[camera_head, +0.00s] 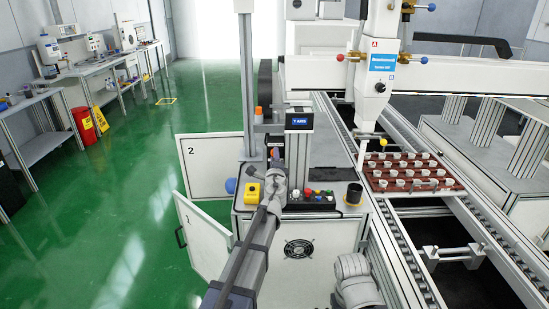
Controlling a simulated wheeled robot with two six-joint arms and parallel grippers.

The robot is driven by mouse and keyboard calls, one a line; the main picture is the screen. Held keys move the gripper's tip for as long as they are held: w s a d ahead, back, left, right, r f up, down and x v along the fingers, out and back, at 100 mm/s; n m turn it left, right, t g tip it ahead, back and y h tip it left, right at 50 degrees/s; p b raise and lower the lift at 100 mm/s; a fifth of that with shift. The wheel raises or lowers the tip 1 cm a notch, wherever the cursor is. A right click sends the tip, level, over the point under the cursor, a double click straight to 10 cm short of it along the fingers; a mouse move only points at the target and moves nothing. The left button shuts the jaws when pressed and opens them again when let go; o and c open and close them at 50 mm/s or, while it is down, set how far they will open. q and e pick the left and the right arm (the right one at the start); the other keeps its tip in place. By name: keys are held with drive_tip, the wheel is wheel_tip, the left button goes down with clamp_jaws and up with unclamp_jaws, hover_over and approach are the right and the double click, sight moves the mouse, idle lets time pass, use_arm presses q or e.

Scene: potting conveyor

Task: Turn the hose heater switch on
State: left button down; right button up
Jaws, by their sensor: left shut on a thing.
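The control panel (313,207) on top of the white cabinet carries several small coloured buttons and knobs. My left arm reaches up from the bottom middle, and my left gripper (279,183) is at the left part of this panel. It is shut on what appears to be the hose heater switch. The gripper and wrist hide the switch, so its position cannot be read. A grey rounded link at the bottom middle looks like part of my right arm; the right gripper is not in view.
A red tray (380,184) with several white pots sits on the conveyor. Two cabinet doors hang open at left.

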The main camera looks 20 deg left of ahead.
use_arm(q)
drive_tip(key=c, duration=0.6)
unclamp_jaws()
drive_tip(key=shift+s, duration=0.1)
drive_tip(key=v, duration=0.7)
drive_tip(key=shift+s, duration=0.3)
drive_tip(key=shift+d, duration=0.15)
